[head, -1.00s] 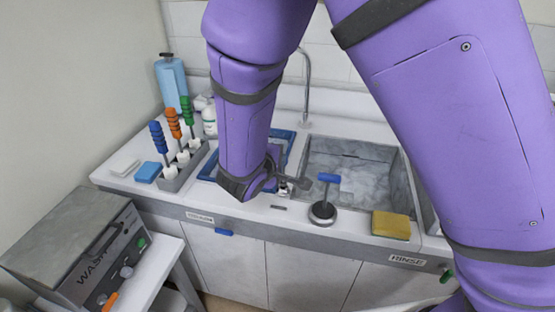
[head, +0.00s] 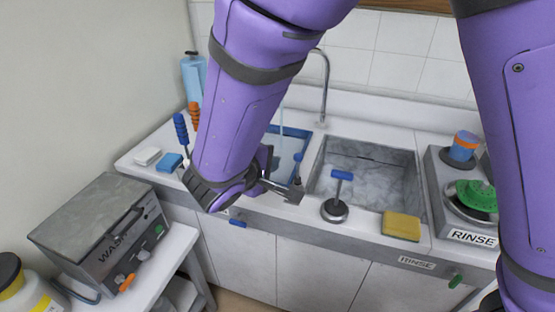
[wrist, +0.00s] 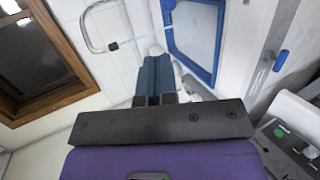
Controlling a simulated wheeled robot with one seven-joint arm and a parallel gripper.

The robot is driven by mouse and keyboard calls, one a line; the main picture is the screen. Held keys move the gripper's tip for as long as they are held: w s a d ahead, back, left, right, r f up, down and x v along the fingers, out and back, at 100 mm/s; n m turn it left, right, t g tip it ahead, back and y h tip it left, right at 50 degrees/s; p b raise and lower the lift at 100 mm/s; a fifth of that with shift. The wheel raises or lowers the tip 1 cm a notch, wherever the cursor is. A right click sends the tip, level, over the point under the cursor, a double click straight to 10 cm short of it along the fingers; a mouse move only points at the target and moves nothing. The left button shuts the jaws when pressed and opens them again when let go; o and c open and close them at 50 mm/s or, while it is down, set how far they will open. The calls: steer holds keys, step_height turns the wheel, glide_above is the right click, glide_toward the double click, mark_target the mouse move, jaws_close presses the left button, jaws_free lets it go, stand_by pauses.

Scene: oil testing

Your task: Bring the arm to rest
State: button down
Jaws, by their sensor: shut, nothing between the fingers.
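My purple arm (head: 240,120) reaches down across the middle of the head view, in front of the counter. My gripper (head: 296,192) is at its lower end, pointing right, over the counter's front part near the blue-rimmed basin (head: 298,143). In the wrist view the fingers of my gripper (wrist: 153,60) are together and hold nothing. The same basin shows beyond them in the wrist view (wrist: 212,80). My arm hides part of the basin and the tool rack.
The stone-grey sink (head: 365,177), a blue-handled stamp-like tool (head: 337,200) and a yellow sponge (head: 401,226) are right of my gripper. The tap (head: 325,85) stands behind. The wash machine (head: 105,230) is at left, the rinse unit (head: 470,237) at right.

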steer(key=shift+s+a+r, duration=0.2)
steer(key=shift+s, duration=0.15)
